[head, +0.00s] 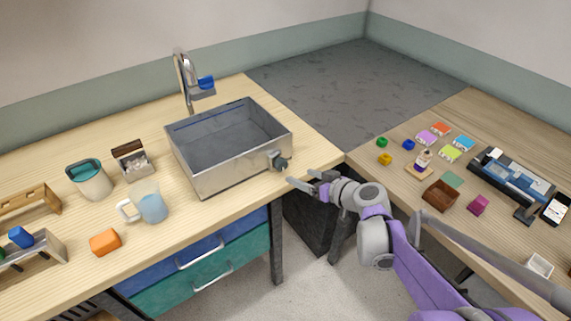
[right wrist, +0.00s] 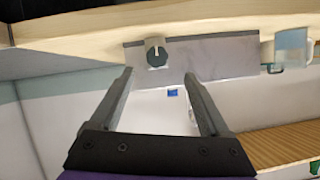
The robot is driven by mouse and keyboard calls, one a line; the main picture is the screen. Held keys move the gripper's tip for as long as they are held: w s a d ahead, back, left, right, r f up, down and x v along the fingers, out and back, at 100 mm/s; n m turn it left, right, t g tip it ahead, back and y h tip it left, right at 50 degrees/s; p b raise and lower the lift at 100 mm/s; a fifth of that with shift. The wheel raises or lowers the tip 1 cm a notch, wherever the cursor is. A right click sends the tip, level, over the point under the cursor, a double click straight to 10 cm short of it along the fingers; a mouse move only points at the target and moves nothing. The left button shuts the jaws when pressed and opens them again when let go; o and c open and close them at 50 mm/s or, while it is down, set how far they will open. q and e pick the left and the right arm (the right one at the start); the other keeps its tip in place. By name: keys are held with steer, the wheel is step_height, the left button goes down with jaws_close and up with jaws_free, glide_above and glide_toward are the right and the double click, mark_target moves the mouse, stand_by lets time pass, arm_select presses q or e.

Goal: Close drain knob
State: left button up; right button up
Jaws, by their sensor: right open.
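The drain knob (head: 280,162) is a dark grey knob on the front right part of the metal sink basin's wall (head: 232,172). In the right wrist view the knob (right wrist: 156,52) shows as a round grey piece with a slot, on the grey sink wall (right wrist: 210,58). My right gripper (head: 302,184) is open and empty, just to the right of and below the knob in the head view. In the right wrist view the two fingers (right wrist: 158,75) stand apart with the knob beyond their tips, apart from them. My left gripper is not in view.
A faucet (head: 183,75) with a blue handle stands behind the sink. A pitcher (head: 151,205), an orange block (head: 105,242) and a bin (head: 90,180) stand left on the wooden counter. A second table (head: 480,130) at right holds several small items.

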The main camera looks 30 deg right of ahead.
mark_target(283, 166)
steer(key=x, duration=0.7)
steer(key=b+x, duration=0.1)
steer(key=x, duration=0.2)
steer(key=shift+w+d, duration=0.25)
steer(key=shift+w, duration=0.15)
jaws_close()
